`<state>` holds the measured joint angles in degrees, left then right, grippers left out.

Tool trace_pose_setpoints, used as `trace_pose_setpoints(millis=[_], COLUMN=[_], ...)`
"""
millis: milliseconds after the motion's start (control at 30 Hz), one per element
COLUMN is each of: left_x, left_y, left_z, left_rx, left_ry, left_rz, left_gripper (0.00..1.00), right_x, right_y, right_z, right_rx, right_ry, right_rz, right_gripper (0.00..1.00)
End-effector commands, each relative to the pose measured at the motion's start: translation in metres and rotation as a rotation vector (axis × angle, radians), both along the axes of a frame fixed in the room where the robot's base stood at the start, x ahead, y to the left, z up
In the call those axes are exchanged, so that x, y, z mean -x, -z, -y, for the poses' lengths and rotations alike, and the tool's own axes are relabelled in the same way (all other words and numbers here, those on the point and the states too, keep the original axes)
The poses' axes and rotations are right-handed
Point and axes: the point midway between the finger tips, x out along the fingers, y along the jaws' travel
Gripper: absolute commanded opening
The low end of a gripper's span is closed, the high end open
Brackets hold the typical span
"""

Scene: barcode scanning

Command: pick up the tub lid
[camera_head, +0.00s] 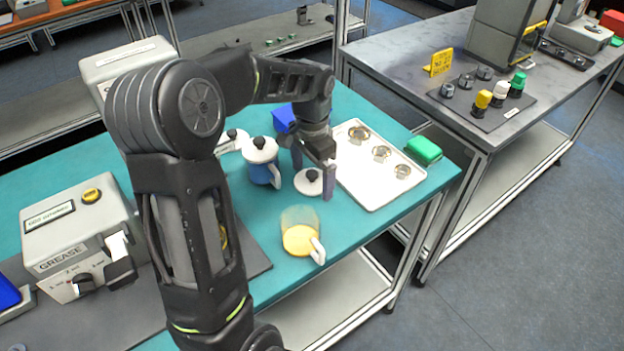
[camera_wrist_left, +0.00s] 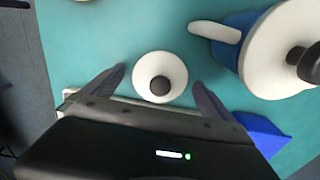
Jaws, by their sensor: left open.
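The tub lid (camera_head: 308,186) is a white disc with a dark round knob, lying on the teal table; the left wrist view shows it from above (camera_wrist_left: 141,72). My left gripper (camera_head: 313,178) is over it with its fingers pointing down. In the left wrist view, the open fingers (camera_wrist_left: 160,78) stand on either side of the lid, with a gap to it on both sides. A clear tub (camera_head: 300,238) with yellow contents and a white handle stands in front of the lid. My right gripper is not in view.
A blue pot (camera_head: 260,174) with a white lid stands just left of the tub lid; another white lidded thing (camera_head: 230,142) is behind it. A white tray (camera_head: 375,190) with metal rings lies to the right, close to the gripper. A blue object (camera_head: 284,118) is behind.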

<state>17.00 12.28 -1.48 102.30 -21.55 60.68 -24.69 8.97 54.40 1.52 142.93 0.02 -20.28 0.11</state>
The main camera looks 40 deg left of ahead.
Motion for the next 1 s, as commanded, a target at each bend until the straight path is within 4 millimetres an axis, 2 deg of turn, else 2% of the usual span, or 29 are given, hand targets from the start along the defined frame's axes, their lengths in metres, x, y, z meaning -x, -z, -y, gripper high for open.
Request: trace_pose_setpoints(millis=[333,1000], left_x=[-0.0001,-0.0001], left_y=[-0.0004,-0.0005], left_z=[0.0000,0.0000], left_rx=[0.000,0.000], left_ry=[0.000,0.000], left_rz=[0.000,0.000], left_gripper=[0.97,0.42], right_x=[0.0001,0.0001], right_y=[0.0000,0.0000], right_z=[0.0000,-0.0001], right_rx=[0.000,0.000], right_ry=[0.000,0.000], right_rz=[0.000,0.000], right_gripper=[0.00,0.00])
